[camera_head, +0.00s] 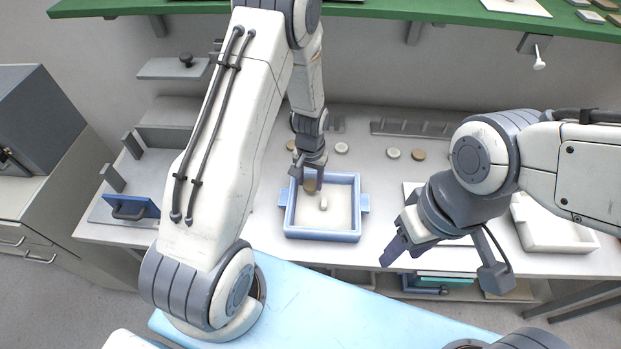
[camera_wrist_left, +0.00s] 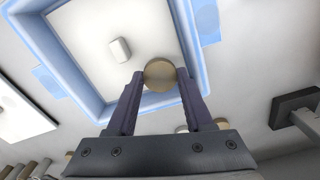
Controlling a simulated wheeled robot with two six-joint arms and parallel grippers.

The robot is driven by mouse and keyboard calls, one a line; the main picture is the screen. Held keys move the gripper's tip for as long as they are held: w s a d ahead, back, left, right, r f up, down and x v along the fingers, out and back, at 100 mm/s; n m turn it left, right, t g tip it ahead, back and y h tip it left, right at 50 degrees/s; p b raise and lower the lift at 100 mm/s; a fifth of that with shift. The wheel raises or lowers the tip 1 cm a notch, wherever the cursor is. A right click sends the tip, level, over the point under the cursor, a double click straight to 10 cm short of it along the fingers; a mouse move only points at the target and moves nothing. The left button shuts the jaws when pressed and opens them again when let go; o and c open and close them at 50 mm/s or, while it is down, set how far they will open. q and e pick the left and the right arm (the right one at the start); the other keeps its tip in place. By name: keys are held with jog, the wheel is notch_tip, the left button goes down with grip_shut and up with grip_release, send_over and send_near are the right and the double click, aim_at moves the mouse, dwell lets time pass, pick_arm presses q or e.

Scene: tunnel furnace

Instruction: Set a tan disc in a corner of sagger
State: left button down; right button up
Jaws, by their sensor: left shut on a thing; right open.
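The sagger (camera_head: 288,215) is a blue-rimmed square tray with a pale floor and side lugs, on the white bench in the head view; its rim also shows in the left wrist view (camera_wrist_left: 78,72). My left gripper (camera_head: 312,183) reaches down inside it near the far left corner. It is shut on a tan disc (camera_head: 310,186), held between the fingertips in the left wrist view (camera_wrist_left: 159,73). I cannot tell whether the disc touches the floor. A small white block (camera_head: 323,203) stands near the middle of the sagger. My right gripper (camera_head: 397,245) is open and empty, right of the sagger.
Pale discs (camera_head: 341,148) (camera_head: 393,153) and another tan disc (camera_head: 418,154) lie behind the sagger. A white tray (camera_head: 548,236) is at the right. A green shelf (camera_head: 400,10) hangs above.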

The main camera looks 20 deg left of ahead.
aim_at(310, 185)
pick_arm(q)
jog(key=shift+s+r, duration=0.1)
jog(key=shift+f, duration=0.2)
jog(key=shift+f+b, duration=1)
jog(key=shift+f, duration=0.25)
jog(key=shift+f, duration=0.25)
jog(key=shift+c, duration=1)
grip_release()
